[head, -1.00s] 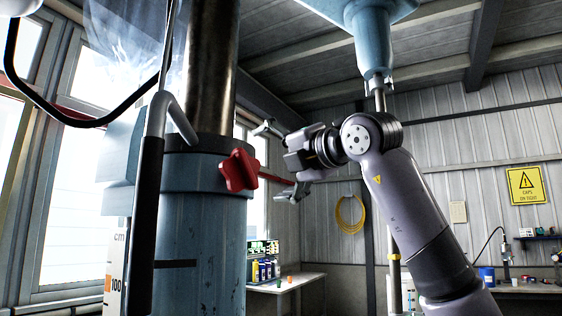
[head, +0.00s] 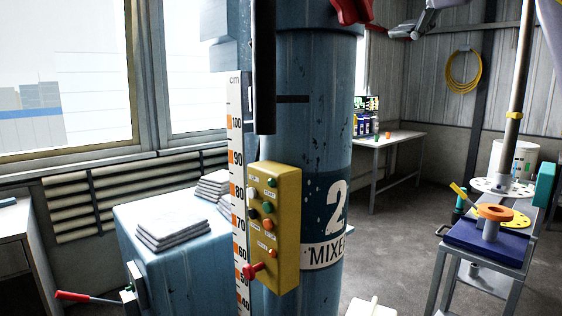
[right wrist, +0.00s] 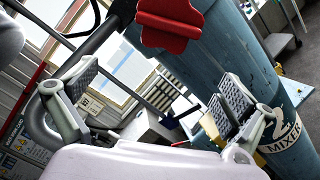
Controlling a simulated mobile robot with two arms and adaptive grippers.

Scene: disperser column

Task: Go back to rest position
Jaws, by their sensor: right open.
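My right gripper (right wrist: 160,92) is open in the right wrist view, its two padded fingers wide apart with nothing held between them. In the head view only part of it (head: 412,28) shows at the top edge, to the right of the red star-shaped knob (head: 352,9). The knob is on the blue mixer column (head: 310,105) and also shows in the right wrist view (right wrist: 172,25), beyond the gripper and above the gap between its fingers. My left gripper is in neither view.
A yellow control box (head: 284,225) and a scale strip (head: 236,150) are on the column's left side. A blue cabinet (head: 165,235) with stacked bags stands at left.

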